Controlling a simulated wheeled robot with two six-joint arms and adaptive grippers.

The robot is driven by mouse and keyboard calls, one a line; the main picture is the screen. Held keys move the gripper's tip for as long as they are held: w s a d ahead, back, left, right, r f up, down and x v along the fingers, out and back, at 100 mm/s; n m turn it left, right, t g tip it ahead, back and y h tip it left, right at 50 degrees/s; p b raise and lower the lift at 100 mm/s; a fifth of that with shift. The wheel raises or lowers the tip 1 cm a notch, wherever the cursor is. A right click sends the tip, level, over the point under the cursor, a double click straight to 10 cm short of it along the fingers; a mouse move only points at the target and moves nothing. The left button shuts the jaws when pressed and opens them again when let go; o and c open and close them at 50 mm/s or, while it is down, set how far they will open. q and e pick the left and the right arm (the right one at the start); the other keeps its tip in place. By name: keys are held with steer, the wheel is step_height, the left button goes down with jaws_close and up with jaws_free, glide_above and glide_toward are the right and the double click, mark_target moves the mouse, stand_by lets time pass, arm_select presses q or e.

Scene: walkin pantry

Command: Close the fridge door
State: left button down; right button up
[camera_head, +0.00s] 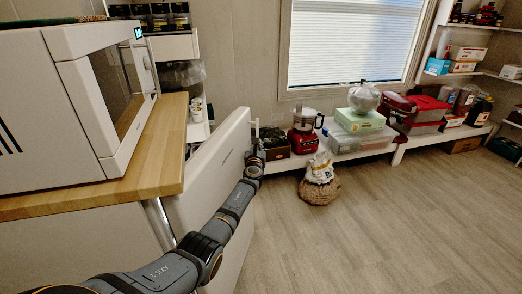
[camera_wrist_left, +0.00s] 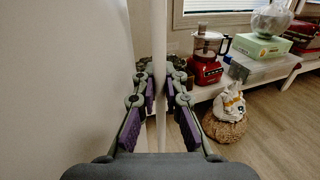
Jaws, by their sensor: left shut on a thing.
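The white fridge door (camera_head: 212,165) stands open, swung out from the white fridge body (camera_head: 80,240) under the wooden top. My left arm reaches along the door, and my left gripper (camera_head: 256,160) is at its free edge. The contact itself is partly hidden in the head view. My right gripper is in neither view.
A white microwave (camera_head: 60,110) stands on the wooden top (camera_head: 165,145). A low white bench (camera_head: 290,162) along the wall holds a red food processor (camera_head: 303,140) and boxes. A sack in a woven basket (camera_head: 319,188) sits on the floor. The floor at right is clear.

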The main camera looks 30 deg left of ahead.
arm_select(q)
steer(key=shift+s+a+f, duration=0.2)
steer(key=shift+a+f, duration=0.05)
steer(key=shift+f, duration=0.05)
steer(key=c, duration=1.4)
jaws_free()
steer(key=shift+r, duration=0.15)
steer(key=shift+c, duration=0.2)
steer(key=shift+r, duration=0.1)
steer(key=shift+s, duration=0.1)
steer(key=v, duration=1.2)
